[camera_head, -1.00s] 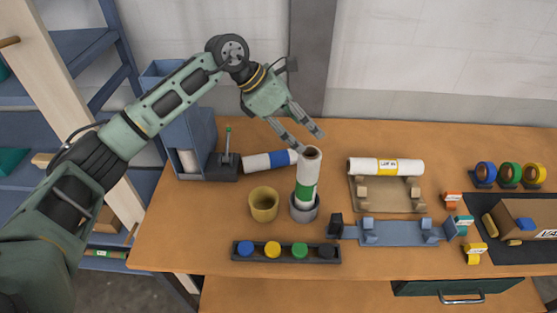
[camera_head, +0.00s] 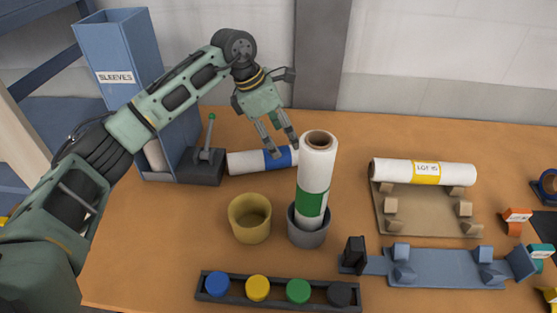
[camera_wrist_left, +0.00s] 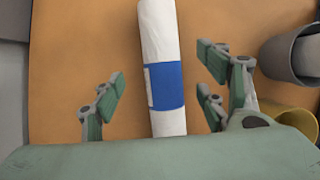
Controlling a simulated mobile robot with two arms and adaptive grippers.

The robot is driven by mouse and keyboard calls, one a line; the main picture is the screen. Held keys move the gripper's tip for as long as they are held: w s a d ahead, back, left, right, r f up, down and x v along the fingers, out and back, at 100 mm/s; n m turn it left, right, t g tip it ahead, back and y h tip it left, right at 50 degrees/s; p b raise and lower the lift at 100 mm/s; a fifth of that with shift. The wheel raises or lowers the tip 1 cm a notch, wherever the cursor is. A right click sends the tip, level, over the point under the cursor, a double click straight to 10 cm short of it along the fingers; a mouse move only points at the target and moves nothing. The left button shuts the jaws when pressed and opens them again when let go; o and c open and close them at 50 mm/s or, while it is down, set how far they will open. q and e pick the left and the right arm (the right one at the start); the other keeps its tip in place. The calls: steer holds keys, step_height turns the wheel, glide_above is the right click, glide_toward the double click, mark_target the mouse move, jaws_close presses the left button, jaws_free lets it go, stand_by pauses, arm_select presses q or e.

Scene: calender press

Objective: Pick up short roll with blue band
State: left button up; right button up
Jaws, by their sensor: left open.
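The short white roll with a blue band (camera_head: 240,162) lies on the table behind the yellow cup, between the lever device and the upright roll. In the left wrist view the roll (camera_wrist_left: 161,45) runs upright in the picture, with its blue band (camera_wrist_left: 166,86) between the finger pairs. My left gripper (camera_head: 284,146) is open above the blue-banded end, with its fingers pointing down. It also shows in the left wrist view (camera_wrist_left: 160,95), fingers on both sides of the roll and apart from it. My right gripper is not in view.
A white roll with a green band (camera_head: 316,165) stands in a grey cup (camera_head: 308,236) close to my left gripper. A yellow cup (camera_head: 250,230) is in front. A lever device (camera_head: 200,165) and blue sleeve bin (camera_head: 118,45) stand left. A yellow-banded roll (camera_head: 395,172) lies on a cradle right.

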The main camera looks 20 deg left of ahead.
mark_target(289, 148)
arm_select(q)
steer(key=shift+d+f, duration=0.2)
steer(key=shift+f, duration=0.2)
steer(key=shift+p+x, duration=0.5)
steer(key=shift+x, duration=0.45)
steer(key=p+x, duration=0.1)
steer(key=x, duration=0.2)
steer(key=shift+w+d+f, duration=0.1)
steer(key=shift+d+f, duration=0.1)
steer(key=shift+f, duration=0.3)
steer(key=shift+w+r, duration=0.1)
steer(key=c, duration=1.6)
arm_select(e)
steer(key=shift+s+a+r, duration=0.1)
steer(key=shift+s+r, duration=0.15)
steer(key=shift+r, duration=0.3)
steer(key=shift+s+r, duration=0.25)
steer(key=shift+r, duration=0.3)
